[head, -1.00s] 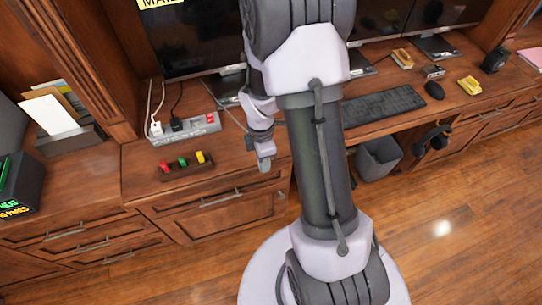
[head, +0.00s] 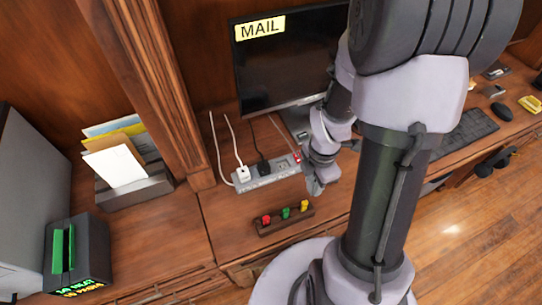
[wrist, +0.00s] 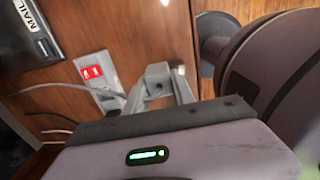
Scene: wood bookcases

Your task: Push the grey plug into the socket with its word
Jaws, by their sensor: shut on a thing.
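My gripper (head: 315,186) is beside the right end of the grey power strip (head: 270,181) in the head view. It is shut on the grey plug (wrist: 158,72), which shows between the fingers in the wrist view with a grey cable running left. The strip (wrist: 103,88) shows there too, with a red switch, left of the plug and apart from it. On the strip, a white plug (head: 243,172) and a black plug (head: 263,167) sit in sockets. A socket (head: 283,165) right of them looks empty. The words on the strip are too small to read.
A monitor (head: 285,75) with a yellow MAIL label stands behind the strip. A small rack (head: 285,221) with red, green and yellow pieces lies in front. A letter holder (head: 135,190) and a dark box (head: 88,255) with green pieces stand left.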

